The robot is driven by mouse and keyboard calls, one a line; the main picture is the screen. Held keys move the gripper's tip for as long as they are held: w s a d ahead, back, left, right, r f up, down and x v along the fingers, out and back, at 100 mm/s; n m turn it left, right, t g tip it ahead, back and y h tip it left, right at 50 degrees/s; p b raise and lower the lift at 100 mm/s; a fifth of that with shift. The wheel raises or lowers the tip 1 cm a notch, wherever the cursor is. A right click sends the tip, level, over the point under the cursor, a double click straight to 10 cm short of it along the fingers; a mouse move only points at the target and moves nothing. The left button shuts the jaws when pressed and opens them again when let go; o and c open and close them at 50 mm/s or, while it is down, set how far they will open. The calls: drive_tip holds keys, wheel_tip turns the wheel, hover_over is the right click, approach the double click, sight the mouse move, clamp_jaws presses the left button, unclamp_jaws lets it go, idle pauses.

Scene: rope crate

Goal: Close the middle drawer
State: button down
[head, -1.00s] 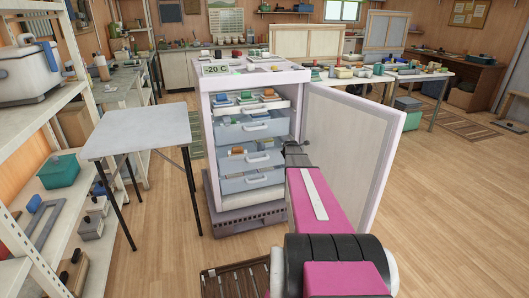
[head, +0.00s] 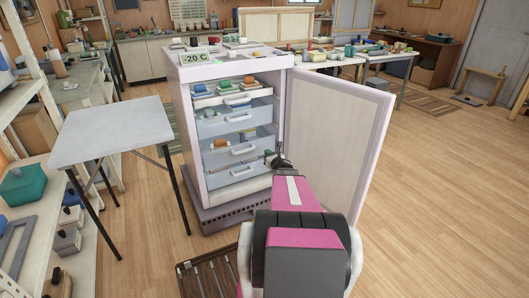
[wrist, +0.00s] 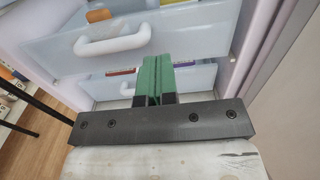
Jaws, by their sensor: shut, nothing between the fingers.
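A white upright freezer (head: 187,150) stands with its door open to the right. Its translucent blue drawers are stacked inside. The middle drawer (head: 225,159) stands out a little, with orange and dark items showing above its front. In the wrist view what looks like the same drawer (wrist: 170,45), with its white handle, overhangs the lower drawer (wrist: 190,78). My gripper (head: 277,160) is at the freezer's right side, near the door opening. Its green fingers (wrist: 153,78) are shut and empty in front of the drawers. I cannot tell whether they touch anything.
The open door (head: 335,140) stands close to the right of my arm. A small grey table (head: 110,132) is left of the freezer, and a slatted rack (head: 215,272) lies on the floor in front.

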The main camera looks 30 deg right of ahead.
sight(256, 141)
drive_tip(key=w, duration=1.2)
drive_tip(key=shift+a, duration=0.2)
drive_tip(key=w, duration=0.4)
drive_tip(key=shift+w+f, duration=0.1)
drive_tip(key=shift+w, duration=0.2)
drive_tip(key=shift+s, duration=0.35)
